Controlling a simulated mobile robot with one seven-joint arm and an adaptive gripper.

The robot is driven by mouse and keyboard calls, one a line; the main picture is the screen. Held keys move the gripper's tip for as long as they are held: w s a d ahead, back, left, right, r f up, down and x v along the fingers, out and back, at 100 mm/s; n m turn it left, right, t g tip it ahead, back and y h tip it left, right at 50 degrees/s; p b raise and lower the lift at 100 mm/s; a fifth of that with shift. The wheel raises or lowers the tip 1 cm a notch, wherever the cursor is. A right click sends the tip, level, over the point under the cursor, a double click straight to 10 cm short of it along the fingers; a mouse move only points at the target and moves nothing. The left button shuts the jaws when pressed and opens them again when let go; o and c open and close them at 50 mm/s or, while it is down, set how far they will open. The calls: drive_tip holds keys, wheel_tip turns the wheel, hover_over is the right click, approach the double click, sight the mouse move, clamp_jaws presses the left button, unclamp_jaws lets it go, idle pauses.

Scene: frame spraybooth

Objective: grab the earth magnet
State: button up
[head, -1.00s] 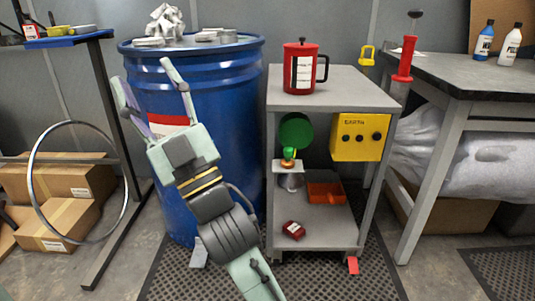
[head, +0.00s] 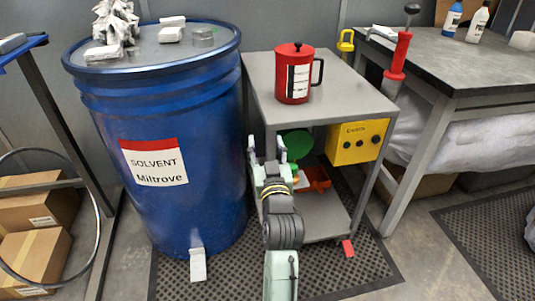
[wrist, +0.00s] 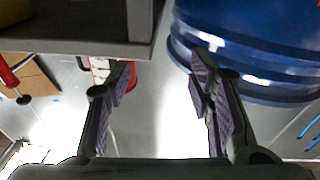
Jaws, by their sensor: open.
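I cannot tell for certain which thing is the earth magnet. A yellow box (head: 357,142) marked EARTH, with black knobs, is fixed at the right side of the grey cart (head: 262,80) below its top; it shows at the top left of the wrist view (wrist: 14,10). My gripper (head: 267,150) is open and empty, fingers pointing up, in front of the cart's left side by the blue drum. In the wrist view my gripper (wrist: 164,76) has a clear gap between its fingers. My arm hides part of the lower shelf.
The blue solvent drum (head: 200,120) stands close left of my gripper. A red pot (head: 295,75) stands on the cart. A green disc (head: 297,143) and an orange bin (head: 315,178) are below. A workbench (head: 465,68) is at right. A pale block (head: 198,264) lies at the drum's foot.

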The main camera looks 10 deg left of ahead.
sight(293, 170)
drive_tip(key=s+d+f+m+g+h, duration=0.1)
drive_tip(key=s+d+f, duration=0.1)
drive_tip(key=d+f, duration=0.3)
drive_tip(key=s+d+f+m+h, duration=0.1)
drive_tip(key=s+d+f, duration=0.2)
drive_tip(key=f, duration=0.3)
drive_tip(key=w, duration=0.1)
drive_tip(key=w+p, duration=0.1)
drive_tip(key=w, duration=0.1)
drive_tip(key=w+p, duration=0.1)
drive_tip(key=w, duration=0.1)
drive_tip(key=shift+w+f, duration=0.2)
drive_tip(key=shift+f, duration=0.15)
drive_tip(key=w, duration=0.1)
drive_tip(key=w+p, duration=0.1)
drive_tip(key=w, duration=0.1)
drive_tip(key=w+p, duration=0.1)
drive_tip(key=shift+w+a+r, duration=0.15)
drive_tip(key=shift+a+r, duration=0.1)
drive_tip(key=shift+a, duration=0.1)
drive_tip(key=shift+w+f+p, duration=0.15)
drive_tip(key=shift+w+p, duration=0.15)
drive_tip(key=shift+w, duration=0.15)
clamp_jaws()
